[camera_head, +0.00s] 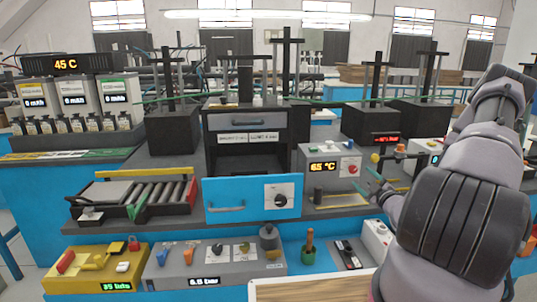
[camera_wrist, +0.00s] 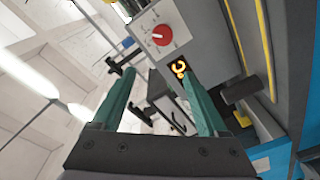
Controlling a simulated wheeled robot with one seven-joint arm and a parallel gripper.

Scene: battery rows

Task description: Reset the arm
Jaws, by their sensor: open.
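My arm reaches in from the right side of the head view. My gripper (camera_head: 374,180) is in front of the grey heater box with the "65 °C" display (camera_head: 323,167). In the wrist view its two green fingers (camera_wrist: 160,100) are spread apart, with nothing between them that they touch. A red knob (camera_wrist: 160,35) on a grey panel shows beyond the fingers, and a small orange-lit display (camera_wrist: 178,68) is just below it. The wrist view is strongly tilted.
A blue drawer front (camera_head: 252,199) with a black dial stands left of my gripper. A roller tray (camera_head: 137,198) lies further left. A yellow box (camera_head: 95,268) and a grey control box (camera_head: 213,266) stand on the lower front level. Black tower presses (camera_head: 371,122) stand behind.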

